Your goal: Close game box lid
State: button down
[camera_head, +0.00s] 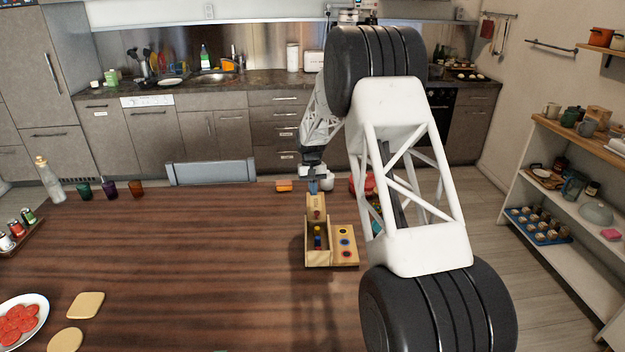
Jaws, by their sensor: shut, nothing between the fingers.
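The wooden game box (307,246) stands on the table right of the middle. Its left compartment is open and holds small coloured pieces. A panel with blue, yellow and red circles (353,258) lies flat along its right side. A light wooden panel, seemingly the lid (316,200), rises at the box's far end. My gripper (313,187) is shut and empty at this panel's top edge, with blue showing at its tips. I cannot tell whether it touches the panel.
The brown table (190,270) is clear left of the box. An orange item (284,186) and a red item (362,184) sit near my gripper. A chair back (211,172) stands beyond the table. Cups, a bottle and food are at the left.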

aim_at(315, 202)
jog(key=s+f, duration=0.2)
jog(key=s, duration=0.1)
jog(key=shift+s+d+f, duration=0.1)
jog(key=shift+d+f, duration=0.05)
jog(key=shift+f, duration=0.05)
jog(key=shift+s+f, duration=0.1)
jog(key=shift+s, duration=0.55)
jog(key=shift+s, duration=0.1)
jog(key=s, duration=1)
jog(key=s+a, duration=0.1)
jog(key=s, duration=0.4)
jog(key=shift+s, duration=0.2)
